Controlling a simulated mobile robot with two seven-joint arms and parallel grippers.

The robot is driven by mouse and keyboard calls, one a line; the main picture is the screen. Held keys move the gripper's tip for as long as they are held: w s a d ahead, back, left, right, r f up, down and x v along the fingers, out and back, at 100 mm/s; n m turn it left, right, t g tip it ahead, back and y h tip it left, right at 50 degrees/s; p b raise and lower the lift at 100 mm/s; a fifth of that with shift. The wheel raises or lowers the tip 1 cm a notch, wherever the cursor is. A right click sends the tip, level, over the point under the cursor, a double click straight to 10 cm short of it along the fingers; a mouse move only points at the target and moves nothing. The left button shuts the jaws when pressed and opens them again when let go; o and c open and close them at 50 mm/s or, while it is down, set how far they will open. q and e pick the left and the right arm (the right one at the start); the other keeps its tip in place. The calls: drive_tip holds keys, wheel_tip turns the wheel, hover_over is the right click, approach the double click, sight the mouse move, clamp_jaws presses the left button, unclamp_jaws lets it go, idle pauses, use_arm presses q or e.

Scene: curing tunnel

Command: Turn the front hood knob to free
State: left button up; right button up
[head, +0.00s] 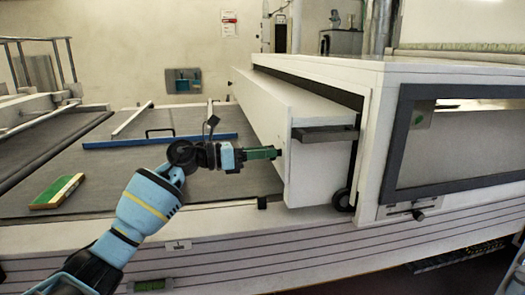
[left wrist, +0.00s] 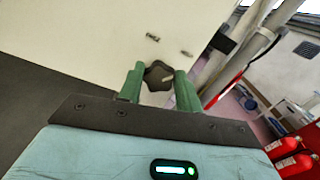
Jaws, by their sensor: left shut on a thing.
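The front hood knob (left wrist: 158,77) is a dark lobed knob on the white hood face. In the left wrist view it sits between the two green fingers of my left gripper (left wrist: 160,88), which are shut on it. In the head view my left gripper (head: 264,153) reaches from the left to the side of the white hood (head: 318,172). There its fingers hide most of the knob. Two small marks (left wrist: 152,37) are on the hood face beyond the knob; I cannot read them. My right gripper is not in view.
The white tunnel housing (head: 370,190) stands at the right. Red extinguishers (left wrist: 290,155) show in the left wrist view.

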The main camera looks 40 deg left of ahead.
use_arm(q)
drive_tip(key=shift+w+a+f+n+p, duration=0.1)
drive_tip(key=shift+n+p, duration=3)
drive_tip(key=shift+n, duration=1.2)
drive_tip(key=shift+w+a+f+n+p, duration=0.1)
drive_tip(key=shift+n+p, duration=3)
drive_tip(key=shift+n, duration=1.2)
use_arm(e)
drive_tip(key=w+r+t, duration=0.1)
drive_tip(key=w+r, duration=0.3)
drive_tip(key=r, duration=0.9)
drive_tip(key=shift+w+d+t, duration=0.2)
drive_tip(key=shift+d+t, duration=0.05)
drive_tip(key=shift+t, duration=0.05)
use_arm(q)
drive_tip(key=shift+f, duration=0.1)
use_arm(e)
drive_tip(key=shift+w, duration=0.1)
use_arm(q)
drive_tip(key=o, duration=1)
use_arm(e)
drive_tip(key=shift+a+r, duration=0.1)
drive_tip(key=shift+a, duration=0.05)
use_arm(q)
drive_tip(key=shift+s, duration=0.1)
drive_tip(key=shift+b+v, duration=0.3)
drive_tip(key=shift+v, duration=3.55)
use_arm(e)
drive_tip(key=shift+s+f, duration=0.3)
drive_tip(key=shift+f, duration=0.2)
